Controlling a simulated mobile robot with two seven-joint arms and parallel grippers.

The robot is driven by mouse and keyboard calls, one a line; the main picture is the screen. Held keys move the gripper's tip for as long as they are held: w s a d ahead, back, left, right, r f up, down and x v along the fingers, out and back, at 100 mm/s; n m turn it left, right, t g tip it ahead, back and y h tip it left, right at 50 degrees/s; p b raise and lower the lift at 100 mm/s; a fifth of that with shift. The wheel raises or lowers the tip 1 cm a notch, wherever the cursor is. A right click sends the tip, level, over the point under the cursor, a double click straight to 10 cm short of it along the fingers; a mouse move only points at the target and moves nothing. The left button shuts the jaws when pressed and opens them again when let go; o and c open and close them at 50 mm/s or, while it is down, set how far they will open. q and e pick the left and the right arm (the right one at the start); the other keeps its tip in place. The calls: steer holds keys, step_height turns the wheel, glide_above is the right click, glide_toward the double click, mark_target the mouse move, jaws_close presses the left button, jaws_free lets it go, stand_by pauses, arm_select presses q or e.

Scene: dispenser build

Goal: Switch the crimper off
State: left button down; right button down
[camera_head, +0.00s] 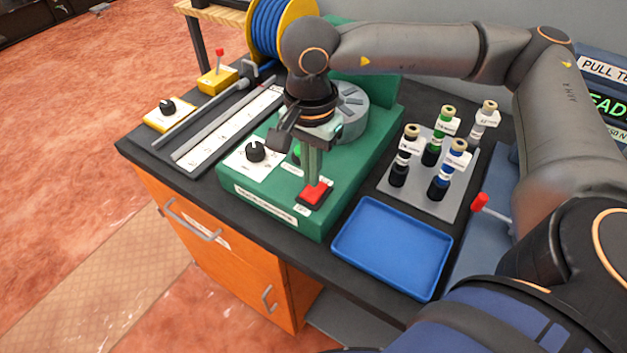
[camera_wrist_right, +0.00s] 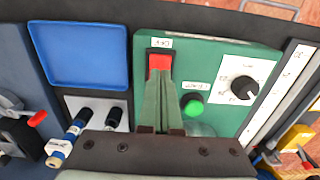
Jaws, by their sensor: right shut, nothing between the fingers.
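The crimper (camera_head: 270,205) is a green machine on the dark bench top, with a grey round head (camera_head: 352,112). On its front right corner is a red rocker switch (camera_head: 315,193) with a small white label. The red switch also shows in the right wrist view (camera_wrist_right: 160,63), just beyond my fingertips. My right gripper (camera_head: 313,180) points down over the switch, fingers closed together and empty. Its fingertips (camera_wrist_right: 160,84) cover part of the switch. I cannot tell whether they touch it. My left gripper is not in view.
A black dial (camera_head: 256,151) and a green button (camera_wrist_right: 194,107) sit on the crimper beside the switch. A blue tray (camera_head: 392,247) lies to the right. Several labelled bottles stand in a grey rack (camera_head: 425,205) behind it. A wire spool (camera_head: 270,28) is at the back.

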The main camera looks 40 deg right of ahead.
mark_target(311, 193)
steer(key=shift+r+p, duration=1.05)
steer(key=shift+r, duration=1.05)
